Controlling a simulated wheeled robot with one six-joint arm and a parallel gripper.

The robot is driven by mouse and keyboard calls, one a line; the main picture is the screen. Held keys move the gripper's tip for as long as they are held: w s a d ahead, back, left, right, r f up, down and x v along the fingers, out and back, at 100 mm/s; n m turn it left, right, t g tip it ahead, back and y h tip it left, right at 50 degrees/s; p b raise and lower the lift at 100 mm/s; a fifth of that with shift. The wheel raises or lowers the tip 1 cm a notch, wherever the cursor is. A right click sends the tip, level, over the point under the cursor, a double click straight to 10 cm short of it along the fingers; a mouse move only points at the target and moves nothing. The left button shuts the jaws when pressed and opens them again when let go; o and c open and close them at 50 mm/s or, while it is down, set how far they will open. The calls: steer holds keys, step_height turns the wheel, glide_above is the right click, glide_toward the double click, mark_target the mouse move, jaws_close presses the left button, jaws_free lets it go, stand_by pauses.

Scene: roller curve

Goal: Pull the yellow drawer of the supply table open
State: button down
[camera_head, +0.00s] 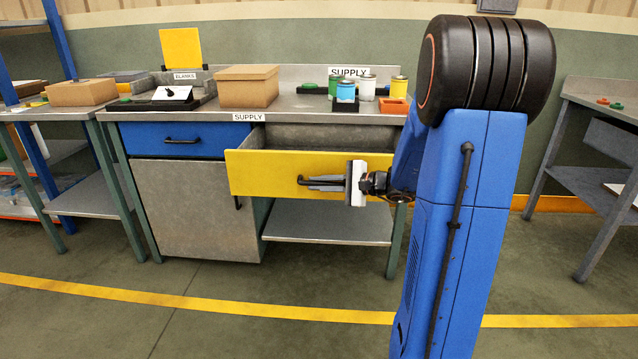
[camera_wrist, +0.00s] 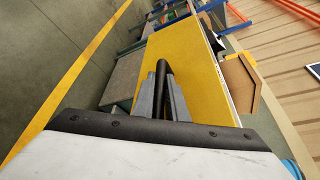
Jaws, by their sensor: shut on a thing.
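The yellow drawer (camera_head: 262,172) of the supply table (camera_head: 290,118) stands pulled out, with its grey inside showing behind the yellow front. My gripper (camera_head: 328,183) is at the dark bar handle on the drawer front, with its fingers shut on the handle (camera_head: 305,180). In the wrist view, the fingers of my gripper (camera_wrist: 162,98) close around the dark handle (camera_wrist: 161,75) in front of the yellow drawer front (camera_wrist: 200,75). The right part of the drawer front is partly hidden by my gripper and arm.
A closed blue drawer (camera_head: 185,140) is left of the yellow one, above a grey cabinet door (camera_head: 195,208). A cardboard box (camera_head: 248,87), several cans and an orange bin (camera_head: 394,105) stand on the tabletop. The floor in front (camera_head: 250,335) is clear.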

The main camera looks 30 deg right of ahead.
steer(key=c, duration=1.8)
jaws_free()
steer(key=shift+o, duration=0.2)
steer(key=v, duration=1.7)
steer(key=shift+s, duration=0.25)
steer(key=shift+d, duration=0.1)
